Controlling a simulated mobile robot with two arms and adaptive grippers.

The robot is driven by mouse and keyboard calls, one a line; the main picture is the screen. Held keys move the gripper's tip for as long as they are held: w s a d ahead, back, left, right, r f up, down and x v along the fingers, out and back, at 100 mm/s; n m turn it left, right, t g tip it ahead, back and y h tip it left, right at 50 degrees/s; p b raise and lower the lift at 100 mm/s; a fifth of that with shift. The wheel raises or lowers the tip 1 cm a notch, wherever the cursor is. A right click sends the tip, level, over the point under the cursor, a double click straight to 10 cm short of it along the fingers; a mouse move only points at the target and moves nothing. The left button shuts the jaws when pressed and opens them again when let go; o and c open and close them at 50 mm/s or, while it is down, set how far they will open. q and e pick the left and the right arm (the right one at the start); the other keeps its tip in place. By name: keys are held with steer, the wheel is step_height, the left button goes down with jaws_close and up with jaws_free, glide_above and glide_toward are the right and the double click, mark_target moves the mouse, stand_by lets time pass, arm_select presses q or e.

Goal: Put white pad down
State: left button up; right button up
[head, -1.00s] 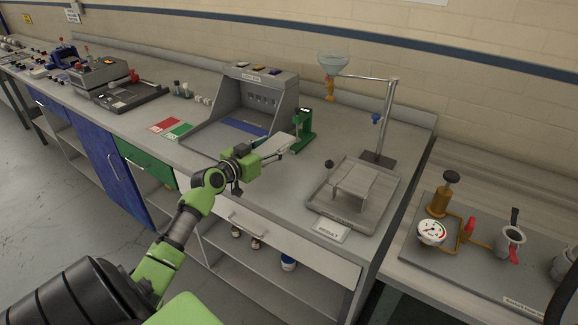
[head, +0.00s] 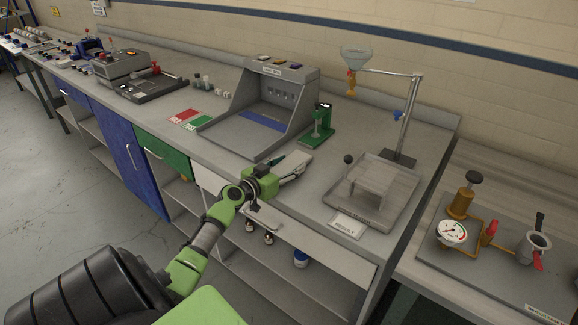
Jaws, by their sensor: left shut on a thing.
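The white pad (head: 296,161) is a thin, pale flat piece at the tip of my left gripper (head: 288,173). The green and black gripper is shut on the pad's near end. The pad is over the grey worktop (head: 325,155), in front of the green gauge stand (head: 319,128). I cannot tell whether its underside touches the worktop. My right gripper is not in view.
A grey light booth (head: 262,105) stands behind the gripper, with red and green cards (head: 190,119) to its left. To the right are a metal tray with a small raised platform (head: 372,185), a label plate (head: 347,225) and a funnel stand (head: 408,120).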

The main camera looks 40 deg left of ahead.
arm_select(q)
steer(key=shift+f+b, duration=0.15)
steer(key=shift+b, duration=0.15)
steer(key=o, duration=1)
steer(key=shift+c, duration=0.2)
